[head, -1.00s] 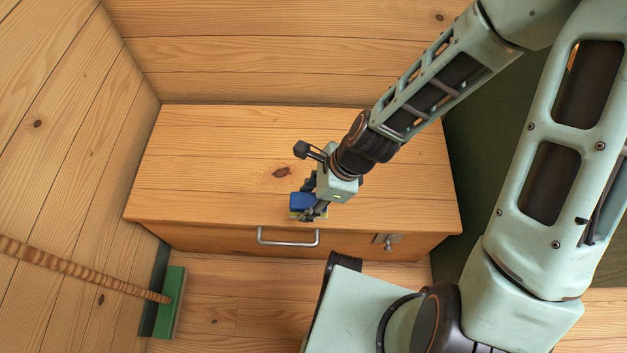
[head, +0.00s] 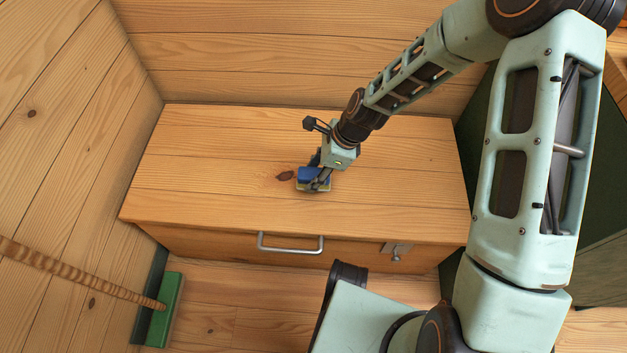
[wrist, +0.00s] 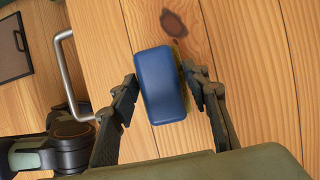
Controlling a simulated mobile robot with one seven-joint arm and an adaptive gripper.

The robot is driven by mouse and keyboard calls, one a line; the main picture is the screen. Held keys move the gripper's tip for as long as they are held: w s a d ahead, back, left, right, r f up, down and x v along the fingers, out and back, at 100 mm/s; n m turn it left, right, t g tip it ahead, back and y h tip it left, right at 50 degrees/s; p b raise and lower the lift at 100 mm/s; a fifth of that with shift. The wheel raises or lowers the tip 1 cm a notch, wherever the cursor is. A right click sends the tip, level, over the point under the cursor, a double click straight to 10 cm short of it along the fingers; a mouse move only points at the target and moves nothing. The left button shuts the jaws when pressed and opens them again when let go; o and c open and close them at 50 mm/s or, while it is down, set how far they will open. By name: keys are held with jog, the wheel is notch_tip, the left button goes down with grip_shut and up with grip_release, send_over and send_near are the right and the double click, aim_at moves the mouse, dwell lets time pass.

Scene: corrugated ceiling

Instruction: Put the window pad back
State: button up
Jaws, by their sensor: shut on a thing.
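The window pad, a blue block with a yellowish layer along its underside, shows in the head view (head: 311,174) over the wooden cabinet top (head: 220,160). It also shows in the wrist view (wrist: 160,85), with the yellowish edge on its right side. My gripper (head: 320,184) is shut on it, with one dark finger on each side in the wrist view (wrist: 165,90). The pad is at or just above the cabinet top; I cannot tell whether it touches. Part of its underside is hidden.
The cabinet front has a metal drawer handle (head: 290,246) and a small latch (head: 396,251). A green broom head (head: 165,310) with a brown handle leans at the left wall. Wooden walls close the back and left. Most of the cabinet top is clear.

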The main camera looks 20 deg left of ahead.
notch_tip(320, 180, down, 4)
jog(key=shift+w+r+b, duration=0.1)
jog(key=shift+r+b, duration=0.15)
jog(key=shift+b, duration=0.2)
jog(key=shift+r, duration=0.1)
jog(key=o, duration=1)
jog(key=p+v, duration=0.4)
jog(key=v, duration=0.8)
